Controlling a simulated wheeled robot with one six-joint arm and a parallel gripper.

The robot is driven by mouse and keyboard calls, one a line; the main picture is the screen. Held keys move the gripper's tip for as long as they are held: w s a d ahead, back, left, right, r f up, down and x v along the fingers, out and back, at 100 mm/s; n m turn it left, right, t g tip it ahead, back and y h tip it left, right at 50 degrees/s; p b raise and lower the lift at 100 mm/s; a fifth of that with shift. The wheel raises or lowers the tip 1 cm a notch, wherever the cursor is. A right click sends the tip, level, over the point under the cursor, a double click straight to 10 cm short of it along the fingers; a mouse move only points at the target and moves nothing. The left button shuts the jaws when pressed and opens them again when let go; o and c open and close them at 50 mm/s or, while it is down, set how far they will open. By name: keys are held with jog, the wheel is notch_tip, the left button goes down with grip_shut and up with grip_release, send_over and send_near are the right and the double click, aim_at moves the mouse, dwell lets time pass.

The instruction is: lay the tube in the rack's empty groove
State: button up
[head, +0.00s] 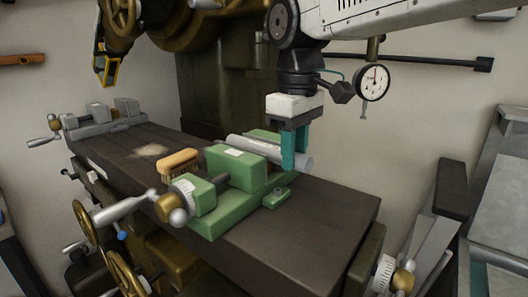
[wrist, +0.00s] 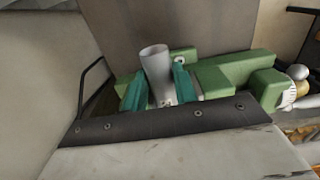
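The tube is a pale grey cylinder (head: 252,146), lying lengthwise along the table behind the green vise block. My gripper (head: 296,163) points down with its teal fingers on either side of the tube, close to its right end. In the wrist view, the tube (wrist: 157,68) fills the space between the two fingers (wrist: 160,88), and they appear shut on it. One open end of the tube shows there. I cannot tell whether the tube touches what is below. No rack with grooves can be made out.
The green vise (head: 237,168) sits on the dark machine table (head: 325,215), with a handled crank at its left. A wooden brush (head: 179,160) lies left of it. A grey fixture (head: 98,120) stands at the far left end. A dial gauge (head: 372,82) hangs near my wrist. The table's right end is clear.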

dwell(0.3)
jog(key=shift+r, duration=4.55)
